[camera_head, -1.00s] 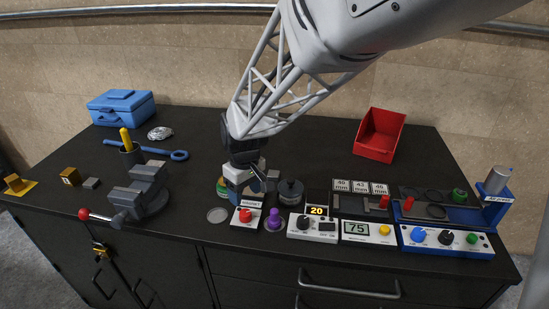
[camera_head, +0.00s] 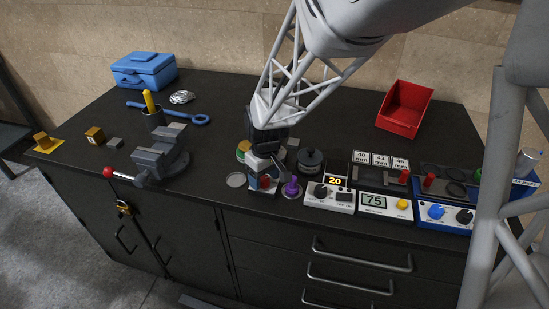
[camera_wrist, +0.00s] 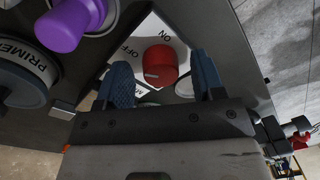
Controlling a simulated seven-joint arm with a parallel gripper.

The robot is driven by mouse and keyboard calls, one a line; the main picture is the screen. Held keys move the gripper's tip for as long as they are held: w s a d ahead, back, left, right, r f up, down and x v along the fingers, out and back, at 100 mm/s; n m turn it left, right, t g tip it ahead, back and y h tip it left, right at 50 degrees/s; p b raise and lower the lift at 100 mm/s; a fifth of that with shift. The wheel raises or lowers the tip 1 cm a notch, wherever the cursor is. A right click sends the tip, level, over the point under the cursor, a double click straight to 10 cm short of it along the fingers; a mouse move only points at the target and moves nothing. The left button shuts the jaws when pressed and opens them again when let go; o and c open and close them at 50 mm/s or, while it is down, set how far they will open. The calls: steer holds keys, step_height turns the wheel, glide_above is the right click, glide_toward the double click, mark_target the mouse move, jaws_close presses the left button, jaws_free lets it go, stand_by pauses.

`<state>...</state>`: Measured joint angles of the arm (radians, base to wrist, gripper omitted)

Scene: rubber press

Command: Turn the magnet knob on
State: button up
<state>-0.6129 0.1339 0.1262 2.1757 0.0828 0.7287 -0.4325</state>
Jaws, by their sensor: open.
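The magnet knob is a red round knob on a small white box. In the wrist view the red knob (camera_wrist: 160,66) sits between my two blue-grey fingers, with "ON" and "OFF" printed on the white panel (camera_wrist: 150,28) beside it. A small pale mark shows on the knob's side; I cannot tell which label it points to. My gripper (camera_wrist: 165,80) is open, one finger on each side of the knob; contact cannot be made out. In the head view my gripper (camera_head: 262,172) is over the box and hides most of it; a bit of the red knob (camera_head: 265,182) shows.
A purple knob-shaped piece (camera_head: 291,186) stands close to the right. A dark round pot (camera_head: 310,160) is behind it. The "20" control box (camera_head: 330,197) and "75" display box (camera_head: 385,204) are further right.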

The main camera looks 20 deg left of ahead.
steer(key=shift+c, duration=0.3)
steer(key=c, duration=0.9)
steer(key=shift+o, duration=0.2)
steer(key=shift+m, duration=0.4)
steer(key=m, duration=0.7)
steer(key=shift+s+m, duration=0.1)
steer(key=shift+m, duration=0.3)
steer(key=m, duration=0.4)
steer(key=shift+m+t, duration=0.3)
steer(key=shift+t, duration=0.1)
steer(key=shift+m, duration=1.8)
